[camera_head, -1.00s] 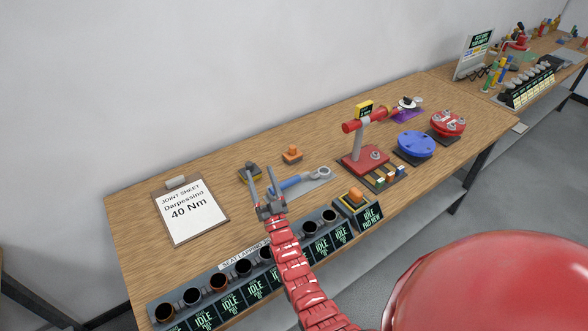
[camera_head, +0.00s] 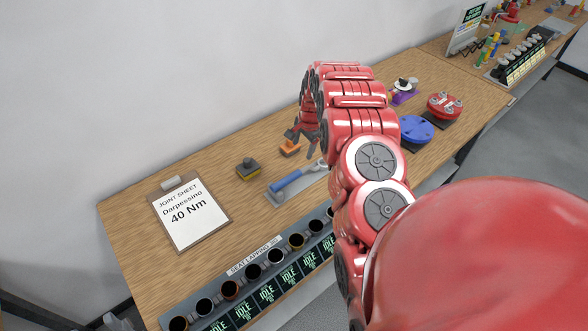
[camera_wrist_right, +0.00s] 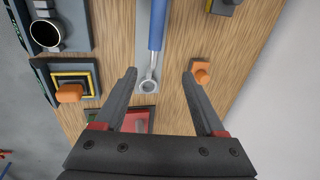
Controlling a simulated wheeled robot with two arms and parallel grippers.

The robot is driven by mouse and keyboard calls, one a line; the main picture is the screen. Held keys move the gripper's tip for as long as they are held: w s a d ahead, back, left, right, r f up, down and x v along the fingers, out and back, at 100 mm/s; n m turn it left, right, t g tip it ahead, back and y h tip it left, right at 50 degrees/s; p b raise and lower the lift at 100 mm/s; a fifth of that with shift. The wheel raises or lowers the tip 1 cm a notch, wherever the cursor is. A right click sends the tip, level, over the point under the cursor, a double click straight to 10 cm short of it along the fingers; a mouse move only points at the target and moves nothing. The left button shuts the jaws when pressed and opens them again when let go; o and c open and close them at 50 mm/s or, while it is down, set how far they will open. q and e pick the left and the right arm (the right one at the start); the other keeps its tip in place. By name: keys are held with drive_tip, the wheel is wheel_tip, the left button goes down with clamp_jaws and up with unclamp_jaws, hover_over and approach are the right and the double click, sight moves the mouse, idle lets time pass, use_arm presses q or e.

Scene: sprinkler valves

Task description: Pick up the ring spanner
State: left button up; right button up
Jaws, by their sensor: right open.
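The ring spanner (camera_head: 288,181) has a blue handle and lies on a grey tray (camera_head: 275,199) on the bench. In the head view its ring end is hidden behind my right arm. In the right wrist view the blue handle (camera_wrist_right: 157,24) points up the picture and the metal ring end (camera_wrist_right: 148,86) shows between the fingers. My right gripper (camera_head: 303,137) is open and empty, and appears above the bench near the ring end; it also shows in the right wrist view (camera_wrist_right: 160,75). My left gripper is not in view.
An orange-knobbed block (camera_head: 290,148) and a yellow-black block (camera_head: 248,169) sit behind the spanner. A row of dark cups (camera_head: 253,271) lines the front edge. A clipboard (camera_head: 190,214) lies left. Blue (camera_head: 416,129) and red (camera_head: 445,105) flanges stand right. My arm hides the red stand.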

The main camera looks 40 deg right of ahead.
drive_tip(key=s, duration=0.1)
drive_tip(key=b, duration=1)
hover_over(296, 173)
drive_tip(key=s, duration=0.2)
drive_tip(key=s+x, duration=0.2)
drive_tip(key=x, duration=0.8)
drive_tip(key=shift+w+d+f, duration=0.15)
drive_tip(key=shift+w+f, duration=0.1)
drive_tip(key=shift+f, duration=0.05)
drive_tip(key=shift+x, duration=0.75)
drive_tip(key=b+x, duration=0.1)
drive_tip(key=x, duration=0.2)
drive_tip(key=b+x, duration=0.1)
drive_tip(key=x, duration=0.1)
drive_tip(key=shift+w+a+r+b, duration=0.1)
drive_tip(key=shift+a+b, duration=0.25)
drive_tip(key=shift+a, duration=0.05)
drive_tip(key=shift+r, duration=0.15)
drive_tip(key=shift+c, duration=1.1)
clamp_jaws()
